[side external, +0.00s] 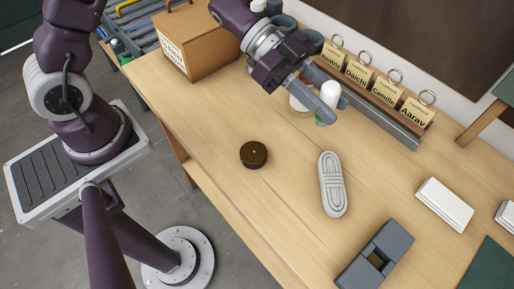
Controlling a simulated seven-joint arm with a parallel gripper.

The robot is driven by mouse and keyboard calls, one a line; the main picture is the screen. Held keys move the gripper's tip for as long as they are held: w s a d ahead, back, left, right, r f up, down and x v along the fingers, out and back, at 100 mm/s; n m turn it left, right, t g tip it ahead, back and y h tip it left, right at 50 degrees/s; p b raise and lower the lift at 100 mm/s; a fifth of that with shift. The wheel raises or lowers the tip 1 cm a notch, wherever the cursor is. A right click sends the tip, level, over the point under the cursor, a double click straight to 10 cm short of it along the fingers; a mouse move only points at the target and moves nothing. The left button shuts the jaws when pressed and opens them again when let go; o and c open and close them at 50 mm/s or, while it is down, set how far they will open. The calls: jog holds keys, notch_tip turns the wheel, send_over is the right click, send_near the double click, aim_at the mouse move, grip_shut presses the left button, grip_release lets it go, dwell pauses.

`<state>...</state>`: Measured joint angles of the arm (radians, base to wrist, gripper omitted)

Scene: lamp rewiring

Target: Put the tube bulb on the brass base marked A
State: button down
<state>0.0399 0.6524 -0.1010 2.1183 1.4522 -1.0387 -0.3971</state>
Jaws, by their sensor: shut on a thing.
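My gripper (331,105) is over the back middle of the table, its fingers shut on a white cylinder, which looks like the tube bulb (330,89). The bulb's top shows above the fingers; its lower part is hidden by them. A small green patch shows just under the fingertips, and I cannot tell what it belongs to. A dark round base (253,154) with a small brass spot on top sits on the table, in front and to the left of my gripper. No letter A is readable on it.
A pale round thing (299,104) is partly hidden behind my fingers. A rack of name cards (374,90) with rings stands at the back. A coiled white cord (332,184), a grey block (375,256) and a white box (444,204) lie right; a cardboard box (197,42) stands left.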

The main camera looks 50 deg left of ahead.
jog(key=s+a+m+g, duration=0.4)
jog(key=s+a, duration=0.4)
jog(key=s, duration=0.1)
send_over(254, 152)
jog(key=shift+g, duration=0.4)
notch_tip(254, 152, down, 10)
jog(key=shift+f, duration=0.1)
jog(key=c, duration=1.1)
grip_release()
jog(key=shift+f, duration=0.1)
